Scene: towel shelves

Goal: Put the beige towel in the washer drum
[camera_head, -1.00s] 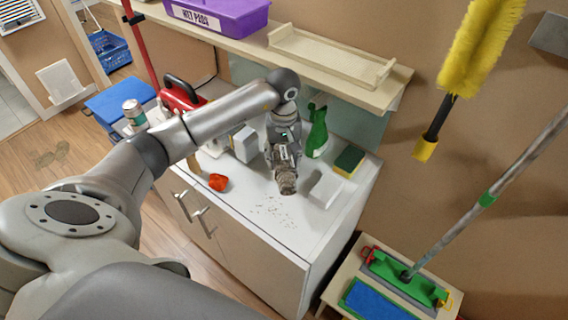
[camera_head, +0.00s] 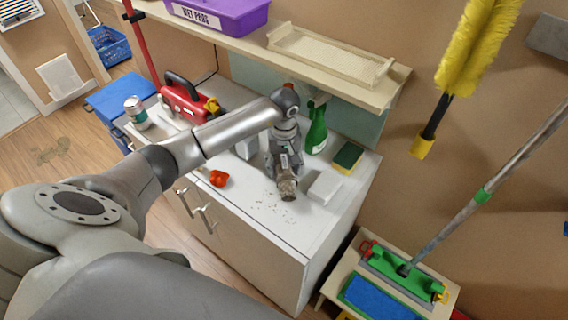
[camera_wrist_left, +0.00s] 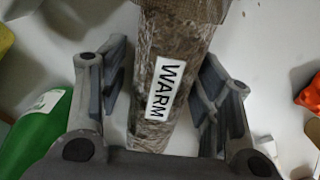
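No beige towel or washer drum can be made out in these views. My left gripper (camera_head: 284,178) is over the white cabinet top. In the wrist view, the left gripper's fingers (camera_wrist_left: 165,85) lie on both sides of a brown, wrapped-looking block (camera_wrist_left: 180,35) with a white "WARM" label (camera_wrist_left: 165,88). In the head view the block's brown end (camera_head: 287,189) sticks out below the fingers. I cannot tell whether it touches the cabinet top. My right gripper is not in view.
The white cabinet (camera_head: 245,262) has dark crumbs on top. Around the gripper are a green spray bottle (camera_head: 317,132), sponge (camera_head: 348,157), white block (camera_head: 324,187), and orange-red item (camera_head: 218,178). A shelf (camera_head: 345,83) overhangs behind.

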